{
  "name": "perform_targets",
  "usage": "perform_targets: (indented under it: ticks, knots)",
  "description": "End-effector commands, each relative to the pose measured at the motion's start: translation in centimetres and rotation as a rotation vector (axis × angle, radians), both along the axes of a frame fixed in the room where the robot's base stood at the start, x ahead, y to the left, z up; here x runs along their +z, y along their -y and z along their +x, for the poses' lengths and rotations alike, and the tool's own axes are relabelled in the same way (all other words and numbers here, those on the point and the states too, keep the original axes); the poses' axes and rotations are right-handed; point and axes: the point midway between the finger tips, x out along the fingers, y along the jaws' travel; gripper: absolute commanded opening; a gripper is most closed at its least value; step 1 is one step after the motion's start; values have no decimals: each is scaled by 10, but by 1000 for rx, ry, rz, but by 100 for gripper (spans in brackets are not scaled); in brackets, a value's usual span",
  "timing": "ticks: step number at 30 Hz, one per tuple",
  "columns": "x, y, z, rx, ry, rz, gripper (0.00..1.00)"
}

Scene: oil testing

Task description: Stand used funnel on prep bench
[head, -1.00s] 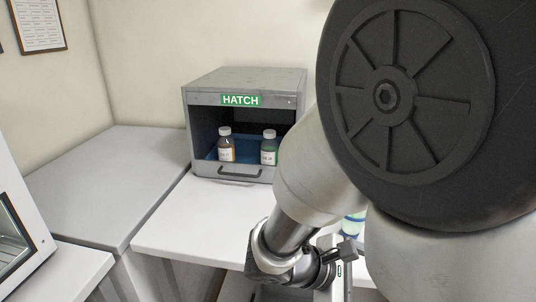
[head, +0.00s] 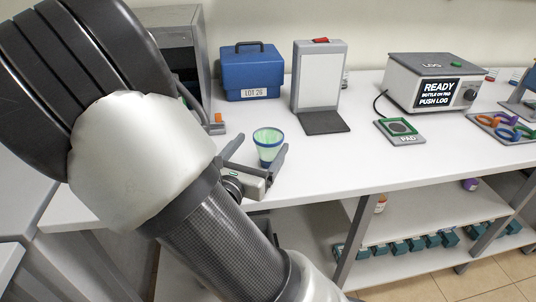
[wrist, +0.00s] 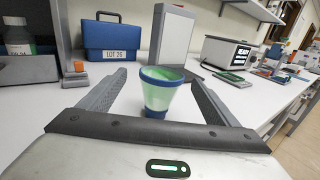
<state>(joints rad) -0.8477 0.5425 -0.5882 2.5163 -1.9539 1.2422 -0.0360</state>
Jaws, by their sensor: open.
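The funnel (head: 267,145) is a translucent green cup shape with a blue rim and blue base. It stands upright on the white prep bench (head: 307,165) near the front edge, wide end up. In the wrist view the funnel (wrist: 161,92) stands between the two fingers, with a gap on each side. My gripper (head: 262,158) is open, and its fingers point forward along the bench top on either side of the funnel. The funnel's lower part is partly hidden by a finger in the head view.
A blue LOT 26 case (head: 251,72), an upright white panel on a dark base (head: 318,85), a LOG device (head: 432,82) and a PAD (head: 399,131) stand on the bench. The hatch (head: 180,45) is at the left. Bench space right of the funnel is clear.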

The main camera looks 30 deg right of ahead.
Motion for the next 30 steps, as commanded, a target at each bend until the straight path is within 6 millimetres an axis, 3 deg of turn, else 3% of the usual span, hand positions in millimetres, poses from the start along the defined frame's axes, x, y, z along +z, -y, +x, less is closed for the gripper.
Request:
perform_targets:
  ticks: [3, 11, 19, 30]
  knots:
    - [0, 17, 14, -3, 2, -1, 84]
    - [0, 33, 29, -1, 1, 0, 84]
    - [0, 63, 52, -3, 2, 1, 84]
    - [1, 70, 59, -1, 0, 1, 82]
